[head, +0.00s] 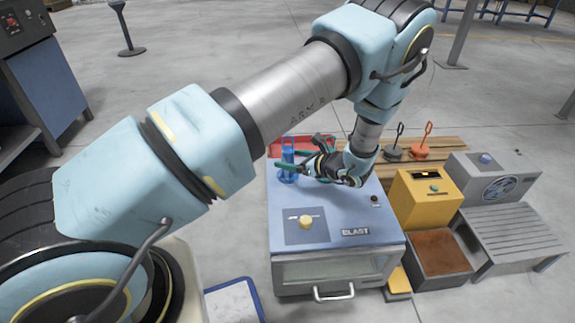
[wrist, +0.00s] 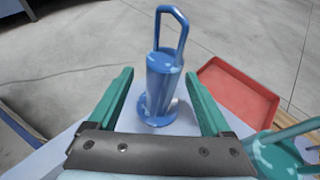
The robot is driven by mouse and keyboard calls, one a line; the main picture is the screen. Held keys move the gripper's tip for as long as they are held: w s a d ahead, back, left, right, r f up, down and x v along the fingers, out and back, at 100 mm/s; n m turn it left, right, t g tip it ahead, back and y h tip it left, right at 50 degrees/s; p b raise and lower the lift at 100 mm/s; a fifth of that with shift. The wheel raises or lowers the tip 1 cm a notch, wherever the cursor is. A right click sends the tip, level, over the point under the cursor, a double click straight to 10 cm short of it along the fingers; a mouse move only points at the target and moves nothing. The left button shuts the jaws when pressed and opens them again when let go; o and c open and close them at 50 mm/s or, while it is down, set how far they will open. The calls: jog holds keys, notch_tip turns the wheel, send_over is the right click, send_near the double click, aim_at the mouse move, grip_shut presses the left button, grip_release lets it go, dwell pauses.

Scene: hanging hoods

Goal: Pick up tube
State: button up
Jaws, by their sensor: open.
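The tube (wrist: 160,85) is a blue cylinder with a looped handle on top and a round foot. It stands upright on the blue top of the box marked BLAST (head: 340,205), near its back left corner. It also shows in the head view (head: 288,152), partly covered by my gripper. My gripper (wrist: 160,76) is open, with one green finger on each side of the tube in the wrist view. I see gaps between the tube and both fingers. The fingers appear empty, and I cannot tell how deep the tube stands between them.
A green handled object (wrist: 285,155) stands close by my gripper on the right in the wrist view. A red tray (wrist: 238,92) lies beyond the tube. A yellow box (head: 425,198), a grey unit with a fan (head: 490,177) and a slatted bench (head: 510,230) stand to the right.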

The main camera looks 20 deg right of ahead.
jog(key=b+x, duration=0.1)
jog(key=x, duration=0.3)
jog(key=shift+w+f, duration=0.1)
jog(key=shift+w, duration=0.25)
jog(key=shift+c, duration=0.2)
grip_shut()
